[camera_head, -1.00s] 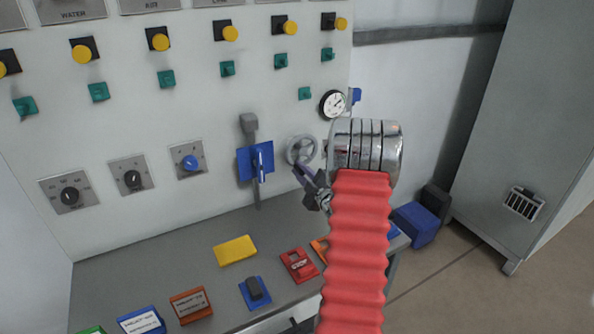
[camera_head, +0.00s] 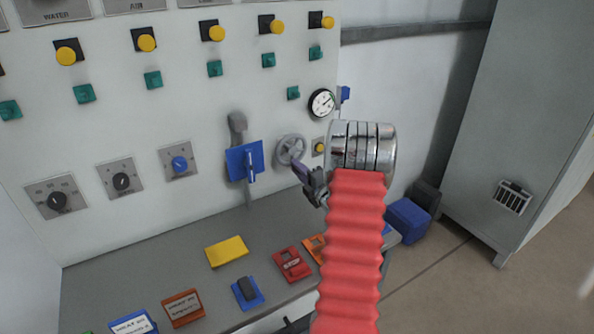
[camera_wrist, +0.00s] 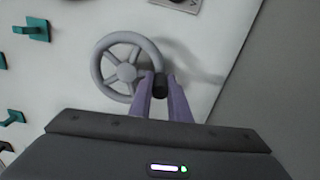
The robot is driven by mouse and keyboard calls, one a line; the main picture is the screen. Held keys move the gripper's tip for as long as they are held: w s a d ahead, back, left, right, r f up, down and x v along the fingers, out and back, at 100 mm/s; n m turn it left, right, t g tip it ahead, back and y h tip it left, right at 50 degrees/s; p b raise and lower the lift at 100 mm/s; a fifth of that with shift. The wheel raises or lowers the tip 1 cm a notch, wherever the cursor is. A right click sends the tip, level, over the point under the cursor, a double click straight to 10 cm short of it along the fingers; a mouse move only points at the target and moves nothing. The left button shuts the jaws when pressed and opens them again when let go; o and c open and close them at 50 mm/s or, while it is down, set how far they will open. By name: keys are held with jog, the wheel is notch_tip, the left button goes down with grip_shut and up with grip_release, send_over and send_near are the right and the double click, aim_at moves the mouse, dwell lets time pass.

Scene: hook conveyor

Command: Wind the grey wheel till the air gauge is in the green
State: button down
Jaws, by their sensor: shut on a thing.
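The grey wheel (camera_head: 289,149) is a small spoked handwheel on the white panel; it also shows in the wrist view (camera_wrist: 125,73). My gripper (camera_head: 299,168) is at its lower right. In the wrist view its purple fingers (camera_wrist: 161,92) are shut on the wheel's dark handle (camera_wrist: 160,87) at the right of the rim. The air gauge (camera_head: 321,103) is a round white dial with a black rim, above and right of the wheel. Its needle is too small to read, and no green zone can be made out.
A blue plate with a lever (camera_head: 245,161) is left of the wheel. A yellow button (camera_head: 319,147) is close on its right. Below, the grey desk (camera_head: 180,238) carries a yellow block (camera_head: 227,251) and a red block (camera_head: 292,264). A grey cabinet (camera_head: 510,120) stands at the right.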

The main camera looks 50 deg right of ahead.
jog(key=shift+a+f, duration=0.1)
jog(key=shift+f, duration=0.2)
jog(key=c, duration=2)
grip_release()
jog(key=o, duration=0.3)
jog(key=shift+r, duration=0.15)
jog(key=shift+o, duration=0.2)
jog(key=shift+s, duration=0.1)
jog(key=v, duration=1.3)
jog(key=shift+s, duration=0.3)
jog(key=shift+w+r, duration=0.1)
